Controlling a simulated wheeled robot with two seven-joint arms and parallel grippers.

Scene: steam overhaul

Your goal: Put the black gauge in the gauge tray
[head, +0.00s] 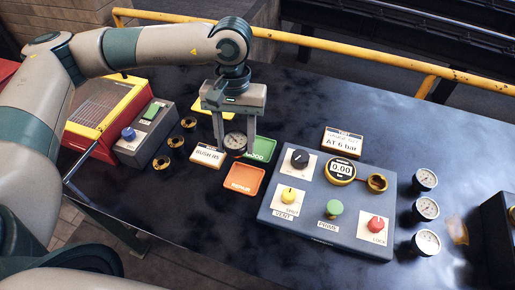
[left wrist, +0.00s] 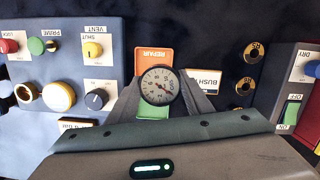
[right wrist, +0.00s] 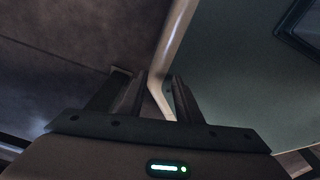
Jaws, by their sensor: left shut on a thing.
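My left gripper (head: 235,146) is shut on a round gauge (head: 235,140) with a white dial and dark rim. In the left wrist view the gauge (left wrist: 158,86) sits between the two fingertips, dial facing the camera. It is over or beside the green GOOD tray (head: 262,149), near the orange REPAIR tray (head: 243,180); I cannot tell whether it touches anything. A yellow tray (head: 207,104) is partly hidden behind the gripper. No label reading gauge tray is legible. My right gripper (right wrist: 158,88) shows a gap between its fingers and holds nothing visible.
A grey control panel (head: 282,230) with knobs stands to the right. Several gauges (head: 429,209) stand beyond it. A BUSH sign (head: 207,155), brass rings (head: 175,141) and a grey switch box (head: 140,147) are left. A yellow rail (head: 330,50) runs behind the dark table.

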